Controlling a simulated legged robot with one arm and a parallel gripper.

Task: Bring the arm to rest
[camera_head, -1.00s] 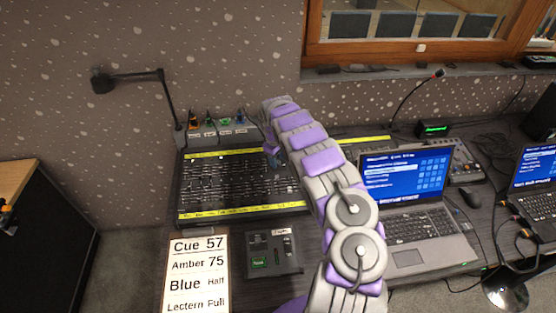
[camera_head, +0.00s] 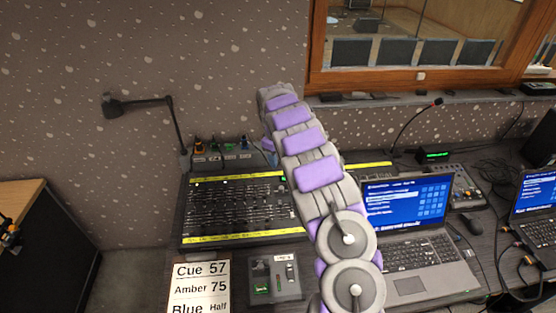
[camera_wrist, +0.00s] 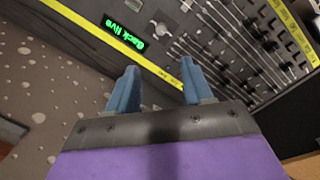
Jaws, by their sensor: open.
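My gripper shows in the wrist view (camera_wrist: 158,90) with two blue fingers spread apart and nothing between them. In the head view my grey and purple arm rises from the lower right and hides most of the gripper; a bit of blue shows behind the arm. The fader console (camera_head: 235,207), black with yellow strips, lies on the desk left of the arm. It also shows in the wrist view (camera_wrist: 235,75), beyond the fingers, which look apart from it. A green lit label (camera_wrist: 124,33) shows near its edge.
A laptop (camera_head: 405,205) stands right of the arm. A cue card (camera_head: 200,290) and a small box with a slider (camera_head: 275,277) lie in front of the console. A black desk lamp (camera_head: 140,104) stands at the back left. A wood-framed window (camera_head: 420,78) is above.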

